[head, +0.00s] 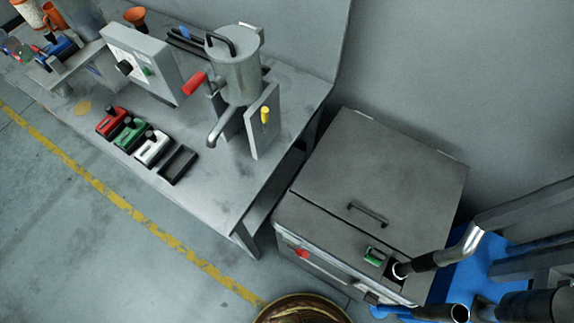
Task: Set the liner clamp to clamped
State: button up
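I cannot tell for certain which part is the liner clamp; no part carries a readable label. A metal pot (236,75) with a lid and a spout stands at the right end of the workbench. A lever with a red grip (194,83) sticks out at its left. An upright grey plate (262,125) with a yellow knob (265,114) stands in front of the pot. A grey chest (376,185) with a closed lid stands at the right; its front carries a green-framed switch (374,255) and a red part (301,253). My gripper is not in view.
A blue structure with bars (468,275) stands lower right. Floor left of the yellow line is clear.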

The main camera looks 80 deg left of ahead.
aim_at(300, 252)
jog(key=u, duration=2.8)
